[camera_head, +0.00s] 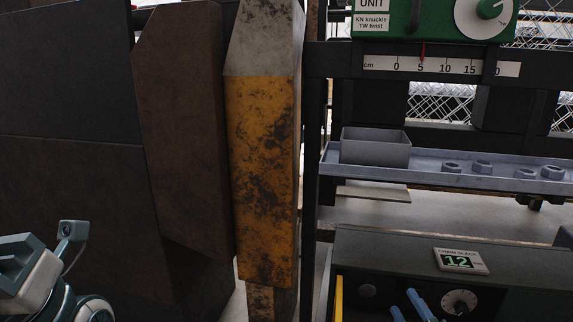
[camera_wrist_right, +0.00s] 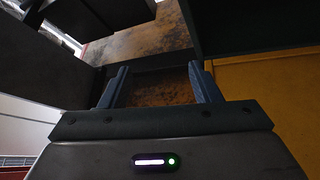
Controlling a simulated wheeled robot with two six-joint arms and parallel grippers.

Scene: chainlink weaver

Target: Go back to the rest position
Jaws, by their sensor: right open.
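My right gripper (camera_head: 403,300) shows at the bottom edge of the head view as two blue fingers, in front of the dark panel with the chain slack display. The fingers stand apart with nothing between them. In the right wrist view my right gripper (camera_wrist_right: 160,80) is open, with a worn, rust-marked surface beyond the gap. The fingers' contact with anything cannot be told. Part of my left arm (camera_head: 35,275) shows at the lower left of the head view; its gripper fingers are not seen.
A worn yellow post (camera_head: 264,180) stands upright near the middle, beside brown panels (camera_head: 185,130). At right are a grey tray (camera_head: 430,168) with a box (camera_head: 375,147) and several nuts, a scale (camera_head: 435,67), a green unit (camera_head: 430,25) and the slack display (camera_head: 461,261).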

